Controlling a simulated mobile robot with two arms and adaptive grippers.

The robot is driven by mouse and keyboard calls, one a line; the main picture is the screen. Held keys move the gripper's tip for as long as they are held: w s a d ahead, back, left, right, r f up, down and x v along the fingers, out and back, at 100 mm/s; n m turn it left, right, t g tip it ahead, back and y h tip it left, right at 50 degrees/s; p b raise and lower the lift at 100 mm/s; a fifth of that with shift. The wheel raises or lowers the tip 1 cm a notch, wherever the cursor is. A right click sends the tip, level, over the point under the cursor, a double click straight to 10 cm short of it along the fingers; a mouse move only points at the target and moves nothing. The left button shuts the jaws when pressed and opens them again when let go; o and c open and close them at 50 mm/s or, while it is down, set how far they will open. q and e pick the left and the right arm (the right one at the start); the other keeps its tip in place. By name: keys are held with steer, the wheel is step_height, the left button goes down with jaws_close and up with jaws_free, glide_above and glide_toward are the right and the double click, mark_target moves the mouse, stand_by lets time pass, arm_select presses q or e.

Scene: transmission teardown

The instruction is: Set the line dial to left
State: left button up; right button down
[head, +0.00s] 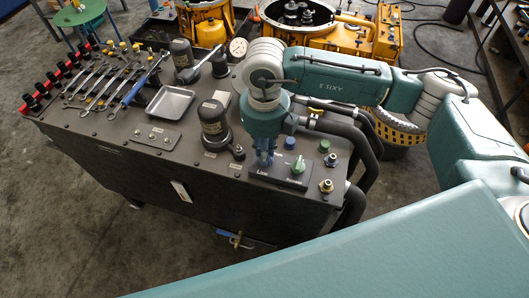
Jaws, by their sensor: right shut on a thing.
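The dark dial panel (279,179) lies on the front right of the bench top and carries the word "Line" at its left. My right gripper (264,161) points down over that end and is shut on the line dial. The gripper's fingers cover most of the dial, so I cannot tell which way it points. A green dial (298,165) with a pale pointer sits at the right of the same panel, apart from the gripper. My left gripper is not in view.
A dark cylinder (213,124) stands close left of my right gripper. A metal tray (171,103) and several wrenches lie further left. Brass fittings (327,186), a green knob (324,146) and black hoses (366,160) are at the right. Yellow housings (389,35) stand behind.

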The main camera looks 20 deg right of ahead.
steer(key=shift+r, duration=0.1)
steer(key=c, duration=1.6)
jaws_free()
steer(key=shift+c, duration=0.2)
step_height(320, 180, up, 12)
